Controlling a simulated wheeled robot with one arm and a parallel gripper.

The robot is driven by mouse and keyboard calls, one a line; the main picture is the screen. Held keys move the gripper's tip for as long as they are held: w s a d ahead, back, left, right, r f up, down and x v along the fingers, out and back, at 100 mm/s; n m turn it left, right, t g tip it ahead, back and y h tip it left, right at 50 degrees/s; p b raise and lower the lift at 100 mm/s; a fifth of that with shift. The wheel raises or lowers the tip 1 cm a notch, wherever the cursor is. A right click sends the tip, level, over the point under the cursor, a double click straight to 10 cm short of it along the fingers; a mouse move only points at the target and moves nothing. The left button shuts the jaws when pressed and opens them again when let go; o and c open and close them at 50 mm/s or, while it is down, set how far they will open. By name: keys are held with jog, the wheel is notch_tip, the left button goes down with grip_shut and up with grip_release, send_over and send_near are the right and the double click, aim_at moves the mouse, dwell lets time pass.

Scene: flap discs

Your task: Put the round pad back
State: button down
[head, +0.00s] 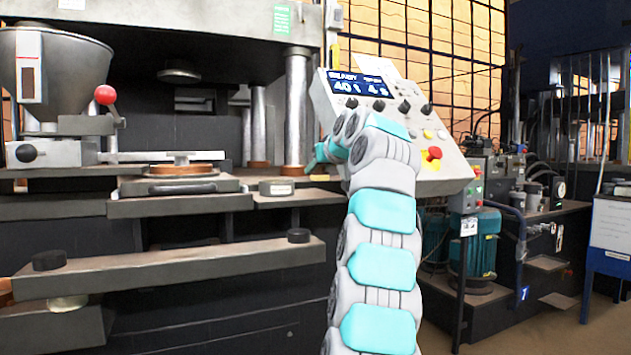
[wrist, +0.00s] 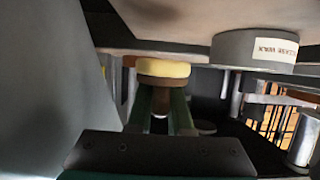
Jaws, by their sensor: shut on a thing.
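The round pad (wrist: 164,68) shows in the wrist view as a pale yellow disc with a brown band on the gripper side. My gripper (wrist: 162,92) is shut on it, with green fingers on both sides of the brown part. In the head view my gripper (head: 314,164) is at the right end of the press ledge, below the control panel. The pad is small there and hard to make out. A grey round tin (wrist: 250,48), lettered with "WAX", sits beside the pad in the wrist view. It also stands on the ledge in the head view (head: 276,187).
The press bed (head: 180,203) with a brown disc (head: 180,170) is left of the tin. A steel column (head: 296,110) stands behind the tin. The control panel (head: 395,125) rises close to my arm. A lower grey bar (head: 170,267) runs along the front.

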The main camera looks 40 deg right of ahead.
aim_at(316, 193)
jog(key=shift+f+b, duration=0.9)
jog(key=shift+f, duration=0.75)
jog(key=shift+f, duration=0.15)
jog(key=c, duration=0.8)
grip_release()
jog(key=shift+c, duration=0.2)
jog(key=shift+r, duration=0.2)
jog(key=b+v, duration=0.1)
jog(key=v, duration=1.1)
